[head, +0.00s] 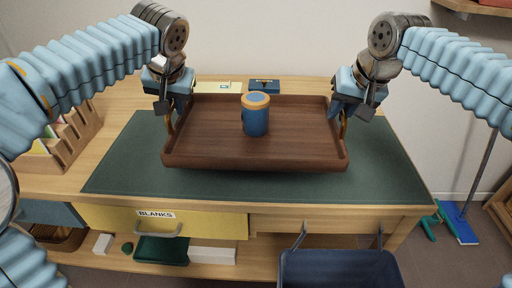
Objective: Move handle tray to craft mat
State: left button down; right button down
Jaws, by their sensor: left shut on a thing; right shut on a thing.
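The handle tray (212,146) is a brown wooden tray with raised sides and a brass-coloured handle at each end. It is over the dark green craft mat (118,172); I cannot tell whether it touches the mat. A blue mug with a tan rim (256,118) stands upright on it. My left gripper (172,118) is shut on the tray's left handle. My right gripper (344,118) is shut on its right handle.
A wooden file holder (72,138) stands at the desk's left. Yellow paper (218,87) and a dark blue box (264,86) lie behind the tray. A drawer labelled BLANKS (165,222) and a dark blue bin (340,270) are in front.

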aim_at(178, 120)
pick_arm(q)
jog(key=shift+f, duration=0.1)
pick_arm(e)
jog(key=shift+f, duration=0.1)
